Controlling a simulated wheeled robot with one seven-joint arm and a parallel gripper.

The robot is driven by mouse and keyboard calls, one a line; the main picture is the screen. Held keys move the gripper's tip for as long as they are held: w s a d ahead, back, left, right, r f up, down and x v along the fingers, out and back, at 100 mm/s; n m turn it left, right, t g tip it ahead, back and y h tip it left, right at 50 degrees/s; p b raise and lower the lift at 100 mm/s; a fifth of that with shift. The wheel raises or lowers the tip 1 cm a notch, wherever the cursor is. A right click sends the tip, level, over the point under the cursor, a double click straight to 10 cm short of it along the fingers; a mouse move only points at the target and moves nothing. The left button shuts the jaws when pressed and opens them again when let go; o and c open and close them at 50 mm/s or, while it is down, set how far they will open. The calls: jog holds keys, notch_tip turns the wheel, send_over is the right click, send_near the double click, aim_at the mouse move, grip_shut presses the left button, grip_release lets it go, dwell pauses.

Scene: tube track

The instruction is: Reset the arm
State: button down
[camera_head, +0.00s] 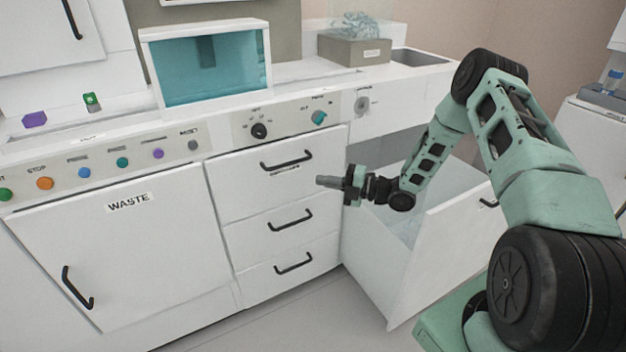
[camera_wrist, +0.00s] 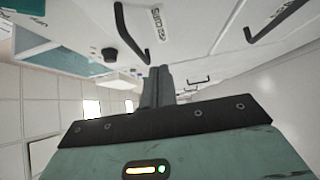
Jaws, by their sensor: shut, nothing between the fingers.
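My gripper (camera_head: 328,181) is at the end of my green arm, in the middle of the head view. It is shut and empty, and points left in front of the drawer stack. In the wrist view its two fingers (camera_wrist: 158,88) lie together. The gripper hangs near the top drawer's handle (camera_head: 287,161), lower and to the right of it in the picture. I cannot tell the exact gap to the drawer front. My forearm reaches across the large open drawer (camera_head: 380,268).
A closed waste cabinet (camera_head: 120,250) stands at the left, with a row of coloured buttons above it. A teal-fronted box (camera_head: 210,70), a purple block (camera_head: 35,119) and a green block (camera_head: 91,101) are on the counter. The open drawer juts into the floor space.

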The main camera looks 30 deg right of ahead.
jog(key=shift+v, duration=1.7)
jog(key=w+a+r+m+g+h, duration=0.2)
jog(key=a+r+m+h, duration=0.15)
jog(key=a, duration=0.35)
jog(key=w+a+r+m+g+h, duration=0.2)
jog(key=a+r+m+h, duration=0.15)
jog(key=a, duration=0.45)
jog(key=s+a+r+m+g+h, duration=0.1)
jog(key=s+a+r+m, duration=0.1)
jog(key=s+a+r, duration=0.15)
jog(key=s+a+r+m+g+h, duration=0.1)
jog(key=s+a+r+m+g, duration=0.15)
jog(key=s, duration=0.95)
jog(key=s+a+r+m+g+h, duration=0.2)
jog(key=s+a+m+g, duration=0.15)
jog(key=s, duration=0.75)
jog(key=s+a+r+m+g+h, duration=0.1)
jog(key=s+a+r+m+g, duration=0.2)
jog(key=s, duration=0.9)
notch_tip(320, 180, up, 14)
jog(key=d+m+t+p, duration=0.1)
jog(key=p, duration=1.3)
